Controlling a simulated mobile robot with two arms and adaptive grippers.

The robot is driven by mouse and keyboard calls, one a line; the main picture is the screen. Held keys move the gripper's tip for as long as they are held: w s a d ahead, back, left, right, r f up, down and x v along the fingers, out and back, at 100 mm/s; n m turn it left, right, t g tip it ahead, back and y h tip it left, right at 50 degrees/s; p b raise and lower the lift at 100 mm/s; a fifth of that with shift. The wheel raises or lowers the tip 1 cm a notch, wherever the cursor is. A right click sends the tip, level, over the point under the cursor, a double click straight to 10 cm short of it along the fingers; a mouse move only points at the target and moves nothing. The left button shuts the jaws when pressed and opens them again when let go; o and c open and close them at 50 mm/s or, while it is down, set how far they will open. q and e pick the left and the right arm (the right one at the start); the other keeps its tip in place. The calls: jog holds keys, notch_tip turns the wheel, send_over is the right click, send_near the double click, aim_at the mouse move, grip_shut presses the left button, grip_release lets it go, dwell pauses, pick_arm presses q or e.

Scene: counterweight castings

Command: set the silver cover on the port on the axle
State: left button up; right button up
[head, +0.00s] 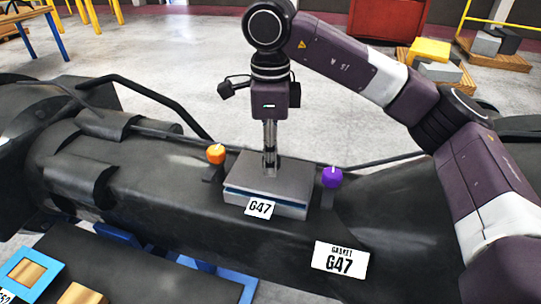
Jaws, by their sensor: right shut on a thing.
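The large black axle (130,180) lies across the view. The silver cover (290,180), a flat square plate, is at the middle of the axle, between an orange knob (215,153) and a purple knob (331,177). A white tag (260,208) reading G47 hangs at its front edge. A thin blue strip (262,198) shows below the plate. The port is hidden under it, and I cannot tell whether the cover rests or hovers just above. My right gripper (270,165) points straight down, shut on the cover at its top middle. My left gripper is out of view.
A label (340,260) reading GASKET G47 is on the axle's front. A blue square frame (32,274) lies at the lower left. Dark pipes (160,98) run behind the axle. Pallets (495,52) and a red cabinet (388,18) stand far back; the floor between is clear.

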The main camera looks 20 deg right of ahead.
jog(key=shift+f+b, duration=0.5)
jog(key=shift+f, duration=0.1)
dwell(0.6)
jog(key=o, duration=1.2)
jog(key=shift+r, duration=0.1)
notch_tip(320, 180, up, 12)
